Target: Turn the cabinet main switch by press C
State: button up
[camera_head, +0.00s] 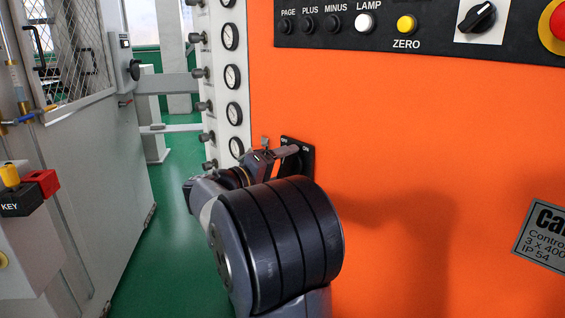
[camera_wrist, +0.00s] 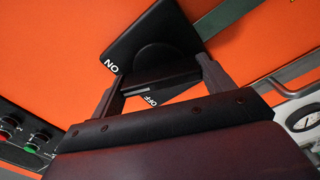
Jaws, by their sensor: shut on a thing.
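The main switch is on the orange cabinet front (camera_head: 400,130). Its black square plate (camera_head: 307,158) shows partly behind my gripper (camera_head: 283,153) in the head view. In the wrist view the plate (camera_wrist: 150,32) carries the labels ON and OFF. The dark switch handle (camera_wrist: 160,77) sits between the two fingers of my gripper (camera_wrist: 163,74), which is shut on it. The handle looks turned nearer the OFF label, but its exact angle is hard to tell. My arm hides the lower part of the switch in the head view.
A black button strip (camera_head: 345,42) with PAGE, PLUS, MINUS, LAMP and ZERO runs above. A rotary selector (camera_head: 478,17) and a red stop button (camera_head: 558,20) are at upper right. A column of gauges (camera_head: 232,76) stands just left of the switch. A key box (camera_head: 20,203) is far left.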

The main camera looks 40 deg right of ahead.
jog(key=n+p, duration=0.2)
jog(key=n, duration=0.1)
jog(key=shift+r+n, duration=0.15)
jog(key=shift+n, duration=0.25)
jog(key=n+p, duration=0.3)
jog(key=shift+n, duration=0.3)
jog(key=n+p, duration=0.3)
jog(key=n, duration=0.1)
jog(key=shift+p, duration=0.3)
jog(key=shift+n+p, duration=0.7)
jog(key=shift+n, duration=0.1)
jog(key=shift+f+n, duration=0.2)
jog(key=shift+n, duration=0.1)
jog(key=o, duration=1)
